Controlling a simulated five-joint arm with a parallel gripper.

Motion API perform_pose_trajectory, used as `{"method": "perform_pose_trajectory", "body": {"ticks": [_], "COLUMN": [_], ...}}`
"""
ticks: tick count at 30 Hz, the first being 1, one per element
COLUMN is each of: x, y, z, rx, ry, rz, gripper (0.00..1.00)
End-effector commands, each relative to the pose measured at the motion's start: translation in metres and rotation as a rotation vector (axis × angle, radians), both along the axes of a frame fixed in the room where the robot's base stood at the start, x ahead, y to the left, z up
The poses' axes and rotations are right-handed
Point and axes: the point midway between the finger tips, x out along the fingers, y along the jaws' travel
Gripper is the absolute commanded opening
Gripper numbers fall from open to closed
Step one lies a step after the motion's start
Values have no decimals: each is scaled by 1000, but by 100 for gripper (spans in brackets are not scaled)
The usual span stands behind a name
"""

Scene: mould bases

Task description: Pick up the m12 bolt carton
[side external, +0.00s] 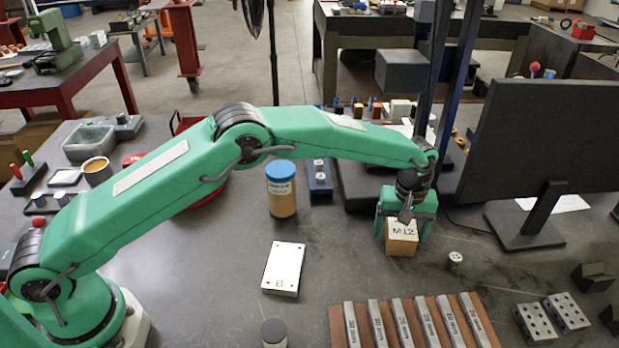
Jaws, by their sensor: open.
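The M12 bolt carton (401,243) is a small brown box with a white label reading M12, standing on the dark bench right of centre. My gripper (405,231) is lowered over it from above. Its green fingers are open and lie on the left and right sides of the carton's upper part. The carton rests on the bench. I cannot tell whether the fingers touch it. The gripper body hides part of the carton's top.
A blue-lidded jar (281,190) and a white plate (284,269) stand to the left. A wooden rack (341,327) of steel bars lies in front. A small round piece (455,259) sits right of the carton. A dark monitor (545,135) stands at right, with perforated blocks (567,311) in front.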

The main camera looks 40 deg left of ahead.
Motion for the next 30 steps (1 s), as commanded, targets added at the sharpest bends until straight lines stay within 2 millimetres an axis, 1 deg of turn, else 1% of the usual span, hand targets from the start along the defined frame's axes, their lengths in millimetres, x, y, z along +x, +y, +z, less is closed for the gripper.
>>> {"method": "perform_pose_trajectory", "body": {"ticks": [1,4,19,28,29,30], "x": [0,0,0,0,0,0], "y": [0,0,0,0,0,0], "z": [-5,-9,-9,-9,-9,-8], "rx": [0,-1,-1,-1,-1,-1], "ry": [1,-1,-1,-1,-1,-3], "rz": [0,0,0,0,0,0], "gripper": [82,82,82,23,19,19]}}
